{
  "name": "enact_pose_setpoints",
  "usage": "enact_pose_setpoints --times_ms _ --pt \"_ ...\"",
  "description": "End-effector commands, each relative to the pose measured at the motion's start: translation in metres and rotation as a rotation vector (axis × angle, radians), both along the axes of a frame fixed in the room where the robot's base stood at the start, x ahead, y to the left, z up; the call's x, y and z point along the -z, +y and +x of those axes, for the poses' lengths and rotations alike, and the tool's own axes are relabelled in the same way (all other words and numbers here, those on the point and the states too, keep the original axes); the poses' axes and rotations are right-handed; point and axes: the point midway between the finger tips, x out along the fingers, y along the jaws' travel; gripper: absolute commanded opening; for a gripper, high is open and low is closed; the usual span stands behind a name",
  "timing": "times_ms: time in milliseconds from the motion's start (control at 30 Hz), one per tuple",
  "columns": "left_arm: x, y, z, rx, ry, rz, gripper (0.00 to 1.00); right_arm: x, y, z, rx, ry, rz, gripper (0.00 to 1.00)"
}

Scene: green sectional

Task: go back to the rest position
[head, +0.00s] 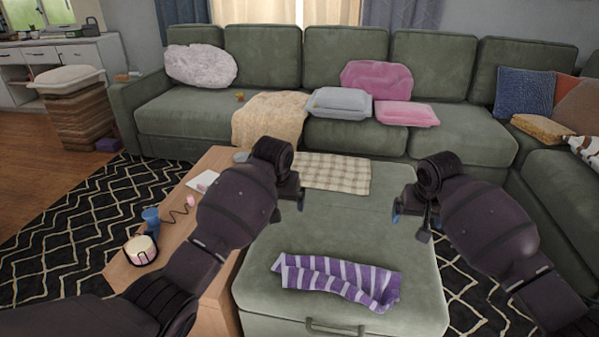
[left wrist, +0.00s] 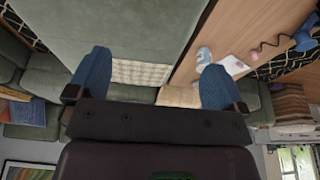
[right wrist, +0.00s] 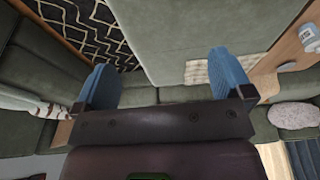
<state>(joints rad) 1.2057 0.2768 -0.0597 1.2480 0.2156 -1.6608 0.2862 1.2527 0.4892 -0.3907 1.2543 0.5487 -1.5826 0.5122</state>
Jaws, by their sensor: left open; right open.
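My left gripper (head: 301,193) is above the left side of the green ottoman (head: 330,230), beside the wooden side table. In the left wrist view its two blue fingers (left wrist: 150,80) are wide apart with nothing between them. My right gripper (head: 410,215) is above the ottoman's right edge. In the right wrist view its blue fingers (right wrist: 165,82) are also apart and empty. Both arms reach forward in the head view, with my left forearm hiding part of the side table.
A striped purple cloth (head: 338,279) and a checked cloth (head: 332,174) lie on the ottoman. A green sectional (head: 275,62) with cushions stands behind.

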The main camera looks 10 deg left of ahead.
Motion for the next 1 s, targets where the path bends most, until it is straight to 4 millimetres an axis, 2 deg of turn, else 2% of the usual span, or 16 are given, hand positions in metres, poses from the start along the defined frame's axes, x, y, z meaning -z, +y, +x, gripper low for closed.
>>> enact_pose_setpoints --times_ms 133,233,400,567,767,867,1000 --pt "-0.003 -0.002 0.006 0.024 -0.038 -0.004 0.98 -0.003 0.003 0.005 -0.042 -0.035 0.005 0.98" --pt "-0.012 -0.006 0.019 0.056 -0.133 -0.012 0.98 -0.011 0.008 0.017 -0.097 -0.123 0.010 0.98" --pt "-0.051 -0.019 0.043 0.125 -0.365 -0.026 0.98 -0.047 0.028 0.039 -0.215 -0.348 0.021 0.98" --pt "-0.086 -0.032 0.051 0.183 -0.561 -0.033 0.98 -0.080 0.049 0.045 -0.309 -0.539 0.033 0.98" --pt "-0.106 -0.034 0.036 0.239 -0.760 -0.032 0.98 -0.098 0.062 0.028 -0.398 -0.738 0.047 0.98" --pt "-0.108 -0.032 0.022 0.258 -0.837 -0.030 0.98 -0.101 0.064 0.013 -0.429 -0.817 0.051 0.98" --pt "-0.108 -0.026 -0.006 0.279 -0.940 -0.025 0.98 -0.100 0.061 -0.015 -0.456 -0.921 0.055 0.98"
